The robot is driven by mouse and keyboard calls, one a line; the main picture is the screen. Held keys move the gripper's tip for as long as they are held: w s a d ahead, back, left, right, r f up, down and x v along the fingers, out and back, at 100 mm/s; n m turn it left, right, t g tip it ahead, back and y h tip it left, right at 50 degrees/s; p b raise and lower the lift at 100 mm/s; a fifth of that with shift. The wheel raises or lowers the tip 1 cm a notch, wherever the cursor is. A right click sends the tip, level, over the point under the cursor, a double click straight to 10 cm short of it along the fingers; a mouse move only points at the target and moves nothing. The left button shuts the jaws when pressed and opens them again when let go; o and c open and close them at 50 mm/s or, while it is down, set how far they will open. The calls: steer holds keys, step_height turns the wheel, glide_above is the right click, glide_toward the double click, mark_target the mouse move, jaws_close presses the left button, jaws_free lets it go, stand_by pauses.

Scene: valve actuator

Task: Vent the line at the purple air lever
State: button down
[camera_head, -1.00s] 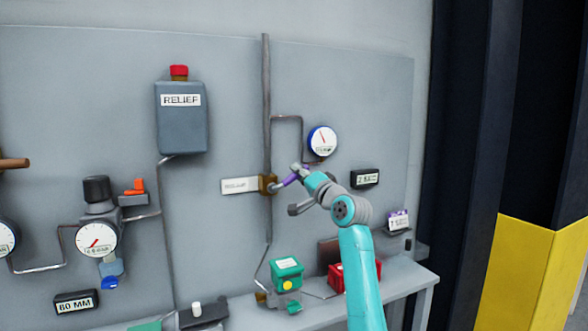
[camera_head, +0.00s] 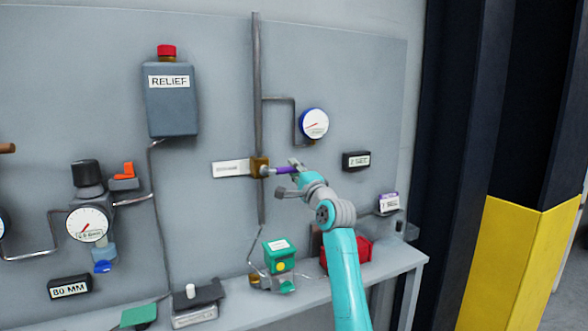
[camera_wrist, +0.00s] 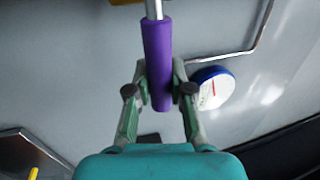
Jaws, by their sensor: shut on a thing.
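The purple air lever (camera_head: 285,170) reaches right from a brass valve body (camera_head: 260,167) on the vertical pipe, and lies nearly level in the head view. My gripper (camera_head: 297,165) is shut on the purple sleeve near its free end. In the wrist view, the purple lever (camera_wrist: 157,45) runs up between the two fingers of my gripper (camera_wrist: 159,90), with a bare metal rod above the sleeve. A blue-rimmed gauge (camera_head: 314,123) sits up and right of the valve. Its red needle points to the lower left. The blue-rimmed gauge also shows in the wrist view (camera_wrist: 211,88).
A white label (camera_head: 230,168) is left of the valve. A thin bent pipe (camera_head: 294,112) runs to the gauge. Below stand a green box (camera_head: 279,255) and a red box (camera_head: 357,252) on the ledge. The relief box (camera_head: 172,105) hangs upper left.

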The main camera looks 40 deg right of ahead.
steer(key=shift+f, duration=0.15)
steer(key=c, duration=1)
jaws_free()
steer(key=v, duration=1.2)
